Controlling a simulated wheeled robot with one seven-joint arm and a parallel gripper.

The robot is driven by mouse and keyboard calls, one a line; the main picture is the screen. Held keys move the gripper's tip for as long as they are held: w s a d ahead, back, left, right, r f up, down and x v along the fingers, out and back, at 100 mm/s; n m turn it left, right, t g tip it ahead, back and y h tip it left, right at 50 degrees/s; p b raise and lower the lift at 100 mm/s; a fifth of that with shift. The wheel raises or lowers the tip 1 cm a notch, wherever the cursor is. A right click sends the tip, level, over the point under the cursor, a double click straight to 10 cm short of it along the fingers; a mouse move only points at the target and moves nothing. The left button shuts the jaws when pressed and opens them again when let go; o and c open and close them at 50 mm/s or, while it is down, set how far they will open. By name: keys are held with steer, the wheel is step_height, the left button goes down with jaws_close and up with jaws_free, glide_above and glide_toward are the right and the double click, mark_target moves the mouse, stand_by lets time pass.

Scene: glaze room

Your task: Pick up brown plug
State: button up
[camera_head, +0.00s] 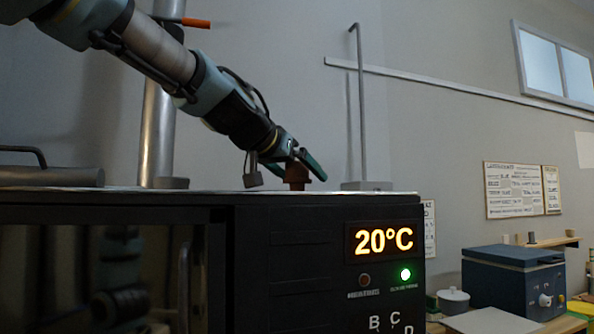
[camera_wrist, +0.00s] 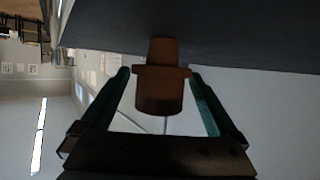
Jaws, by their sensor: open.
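The brown plug (camera_head: 297,175) stands upright on top of the black kiln (camera_head: 330,207), near its front edge. In the wrist view the plug (camera_wrist: 160,90) shows a narrower end, a wide flange and a thicker body. My gripper (camera_head: 294,168) reaches down from the upper left and is at the plug. In the wrist view its two green fingers (camera_wrist: 164,88) are open, one on each side of the plug. Gaps show between the plug and both fingers, so they appear not to touch it.
A metal rod on a base (camera_head: 361,110) stands on the kiln to the right. A thick grey post (camera_head: 159,130) and a lying cylinder with a handle (camera_head: 50,176) are to the left. A blue box (camera_head: 514,280) and a lidded pot (camera_head: 453,301) sit lower right.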

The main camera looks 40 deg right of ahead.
steer(key=shift+x, duration=0.95)
steer(key=c, duration=1.5)
